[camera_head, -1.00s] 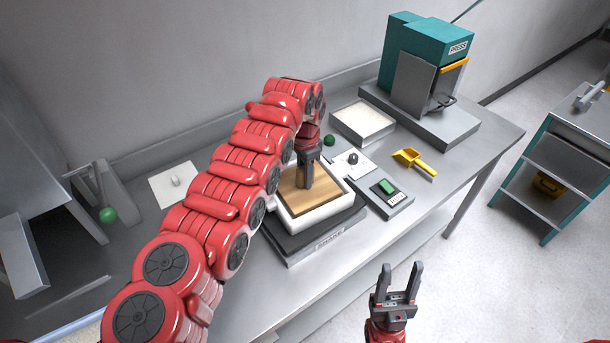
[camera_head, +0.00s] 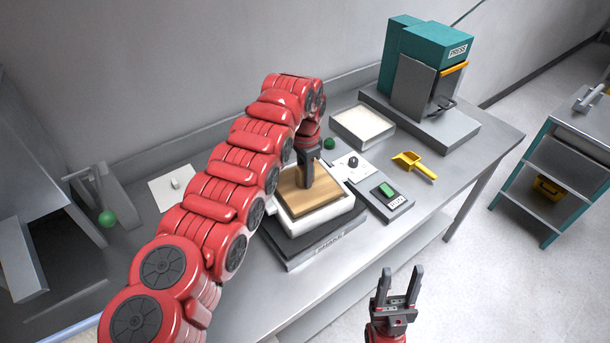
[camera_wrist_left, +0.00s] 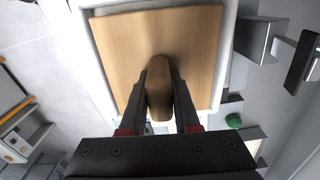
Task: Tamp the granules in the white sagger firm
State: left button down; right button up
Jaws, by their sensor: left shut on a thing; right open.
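The white sagger (camera_head: 345,208) stands on a dark flat platform (camera_head: 285,248) on the bench. A square wooden tamper board (camera_head: 318,196) sits over its opening, and its side edge shows at about rim height. My left gripper (camera_head: 308,180) comes from above and is shut on the tamper's upright handle. In the left wrist view the two fingers clasp the rounded wooden handle (camera_wrist_left: 158,95) above the board (camera_wrist_left: 120,50). The board hides the granules; I cannot tell whether it touches them. My right gripper (camera_head: 400,275) is open and empty, off the bench's front side.
A shallow tray of white material (camera_head: 363,125), a yellow scoop (camera_head: 413,163), a green-button panel (camera_head: 386,192) and a knob plate (camera_head: 352,165) lie right of the sagger. A teal press (camera_head: 428,60) stands behind them. A teal-framed shelf cart (camera_head: 560,170) is at far right.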

pick_arm(q)
jog(key=shift+r, duration=1.45)
jog(key=shift+r+p, duration=1.15)
jog(key=shift+r, duration=0.95)
jog(key=shift+f, duration=0.1)
